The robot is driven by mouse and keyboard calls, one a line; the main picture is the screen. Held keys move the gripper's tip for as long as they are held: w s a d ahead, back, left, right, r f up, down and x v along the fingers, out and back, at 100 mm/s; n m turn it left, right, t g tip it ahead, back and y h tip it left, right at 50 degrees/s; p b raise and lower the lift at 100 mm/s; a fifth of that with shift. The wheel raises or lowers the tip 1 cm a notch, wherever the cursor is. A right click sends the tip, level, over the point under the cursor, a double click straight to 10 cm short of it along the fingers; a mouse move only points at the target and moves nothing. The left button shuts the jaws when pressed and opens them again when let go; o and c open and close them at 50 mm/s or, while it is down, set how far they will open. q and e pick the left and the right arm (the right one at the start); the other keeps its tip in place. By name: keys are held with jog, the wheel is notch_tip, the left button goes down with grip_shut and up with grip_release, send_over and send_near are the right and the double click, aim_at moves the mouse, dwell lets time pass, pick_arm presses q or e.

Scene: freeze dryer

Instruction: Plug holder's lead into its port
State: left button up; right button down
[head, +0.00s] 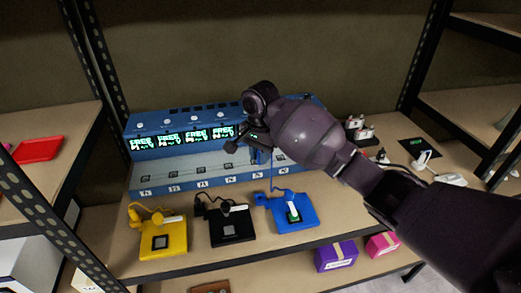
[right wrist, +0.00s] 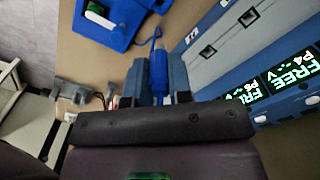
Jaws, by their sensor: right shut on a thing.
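The blue holder (head: 300,222) lies on the shelf, with a small white and green piece on it. Its blue lead rises to my right gripper (head: 262,154). My right gripper is shut on the blue plug (right wrist: 158,72) of that lead, which shows between its fingers in the right wrist view. The plug is held in front of the right part of the blue unit (head: 190,140). The unit has a row of dark ports (head: 201,169) above labels, and several displays reading FREE. My arm hides the rightmost displays. I cannot tell which port faces the plug. My left gripper is not in view.
A yellow holder (head: 162,240) and a black holder (head: 231,228), each with its own lead, lie left of the blue one. White plugs and cables (head: 424,160) are at right. Dark shelf posts (head: 103,70) stand at both sides. Purple (head: 336,257) and pink boxes (head: 382,245) sit below.

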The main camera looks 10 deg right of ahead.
jog(key=shift+a, duration=0.1)
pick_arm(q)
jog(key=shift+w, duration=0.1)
pick_arm(e)
jog(key=w+a, duration=0.4)
jog(key=a, duration=0.4)
jog(key=shift+w+a, duration=0.25)
jog(key=shift+a, duration=0.1)
pick_arm(q)
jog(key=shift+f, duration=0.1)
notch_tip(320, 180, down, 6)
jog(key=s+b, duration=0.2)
jog(key=b, duration=0.2)
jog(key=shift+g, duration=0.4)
pick_arm(e)
jog(key=w+a, duration=0.4)
jog(key=a, duration=0.4)
jog(key=shift+w+a, duration=0.2)
jog(key=shift+a, duration=0.2)
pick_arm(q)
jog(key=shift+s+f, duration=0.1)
